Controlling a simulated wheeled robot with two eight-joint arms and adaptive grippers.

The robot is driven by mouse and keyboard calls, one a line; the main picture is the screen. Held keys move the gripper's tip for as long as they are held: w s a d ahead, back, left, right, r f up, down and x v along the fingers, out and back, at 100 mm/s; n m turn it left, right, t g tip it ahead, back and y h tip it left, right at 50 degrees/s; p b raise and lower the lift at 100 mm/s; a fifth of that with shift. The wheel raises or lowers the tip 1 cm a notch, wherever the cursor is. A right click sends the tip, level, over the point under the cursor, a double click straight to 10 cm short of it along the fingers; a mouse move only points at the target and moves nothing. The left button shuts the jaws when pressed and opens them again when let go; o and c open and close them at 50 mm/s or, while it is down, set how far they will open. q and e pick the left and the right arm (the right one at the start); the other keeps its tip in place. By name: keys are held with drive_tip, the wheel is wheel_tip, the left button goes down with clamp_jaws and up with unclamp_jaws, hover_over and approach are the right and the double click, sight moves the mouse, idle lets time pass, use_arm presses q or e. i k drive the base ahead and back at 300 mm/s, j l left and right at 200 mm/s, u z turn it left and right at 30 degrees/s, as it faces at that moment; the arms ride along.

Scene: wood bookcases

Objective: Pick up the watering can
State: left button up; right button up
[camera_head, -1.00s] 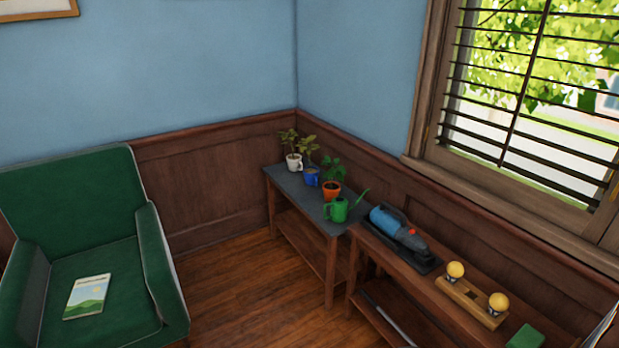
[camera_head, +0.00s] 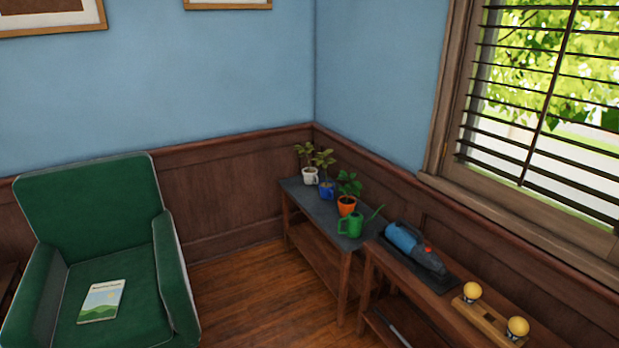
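The green watering can (camera_head: 350,226) stands upright near the front end of a grey-topped side table (camera_head: 317,212) in the head view. Its spout points to the right. An orange pot with a plant (camera_head: 347,204) stands just behind it. Neither of my grippers shows in the view.
Behind the orange pot stand a blue mug with a plant (camera_head: 326,189) and a white mug with a plant (camera_head: 310,177). A second wood table at right holds a blue handheld vacuum (camera_head: 411,245) and a wooden block with yellow knobs (camera_head: 490,318). A green armchair (camera_head: 88,220) with a book (camera_head: 102,301) stands left. Wood floor (camera_head: 262,290) between is open.

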sight(354, 226)
drive_tip(key=i+l+u, duration=0.1)
drive_tip(key=i, duration=0.45)
drive_tip(key=i+l+u, duration=0.1)
drive_tip(key=i, duration=0.4)
drive_tip(key=i+l+u, duration=0.15)
drive_tip(key=i, duration=0.4)
